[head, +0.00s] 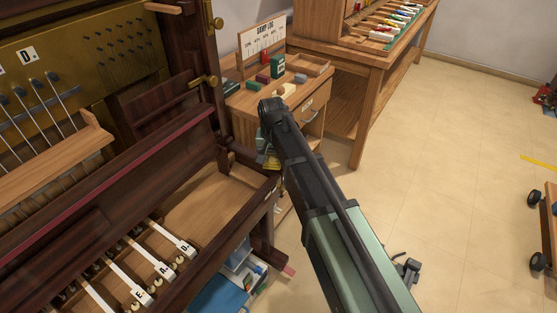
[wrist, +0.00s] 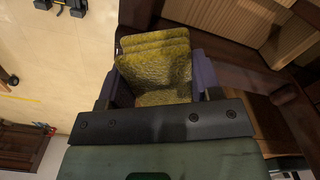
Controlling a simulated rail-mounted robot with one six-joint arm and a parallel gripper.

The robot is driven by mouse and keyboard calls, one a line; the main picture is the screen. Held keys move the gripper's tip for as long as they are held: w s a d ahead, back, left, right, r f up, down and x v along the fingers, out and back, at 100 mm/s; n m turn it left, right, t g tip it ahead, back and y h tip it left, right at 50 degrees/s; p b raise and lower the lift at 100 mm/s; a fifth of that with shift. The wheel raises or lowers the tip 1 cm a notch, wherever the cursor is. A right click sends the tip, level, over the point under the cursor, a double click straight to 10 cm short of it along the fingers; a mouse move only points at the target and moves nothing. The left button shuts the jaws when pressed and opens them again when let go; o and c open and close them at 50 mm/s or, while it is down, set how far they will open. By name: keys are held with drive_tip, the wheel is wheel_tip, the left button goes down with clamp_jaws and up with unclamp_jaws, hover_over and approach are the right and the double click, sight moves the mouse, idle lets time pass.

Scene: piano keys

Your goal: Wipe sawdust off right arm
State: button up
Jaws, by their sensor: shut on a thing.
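My gripper (wrist: 158,80) is shut on a folded yellow cloth (wrist: 155,62), with a dark finger on each side of it. In the head view a little of the yellow cloth (head: 272,162) shows beside my arm, which hides most of the gripper. The piano's dark wooden right arm (head: 247,162) is at the right end of the key bed, just left of the cloth. In the wrist view dark wood (wrist: 245,72) lies right of the cloth. I cannot tell whether they touch. I cannot make out any sawdust.
Several loose keys (head: 162,265) lie in the open key bed. A small bench (head: 300,95) with coloured blocks and a chart stands behind, beside a longer workbench (head: 370,55). A blue bin (head: 225,295) is under the piano. The floor (head: 465,150) at right is mostly clear.

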drive_tip(key=shift+w+a, duration=0.75)
drive_tip(key=shift+a, duration=0.2)
drive_tip(key=shift+w+a, duration=0.75)
drive_tip(key=shift+a, duration=0.15)
drive_tip(key=shift+s+d, duration=0.2)
drive_tip(key=shift+s, duration=0.1)
drive_tip(key=shift+s+d, duration=0.8)
drive_tip(key=shift+d, duration=0.2)
drive_tip(key=shift+s+d, duration=0.75)
drive_tip(key=shift+d, duration=0.25)
drive_tip(key=shift+s+d, duration=0.8)
drive_tip(key=shift+d, duration=0.2)
wheel_tip(320, 180, up, 8)
drive_tip(key=p, duration=0.7)
drive_tip(key=shift+f, duration=0.25)
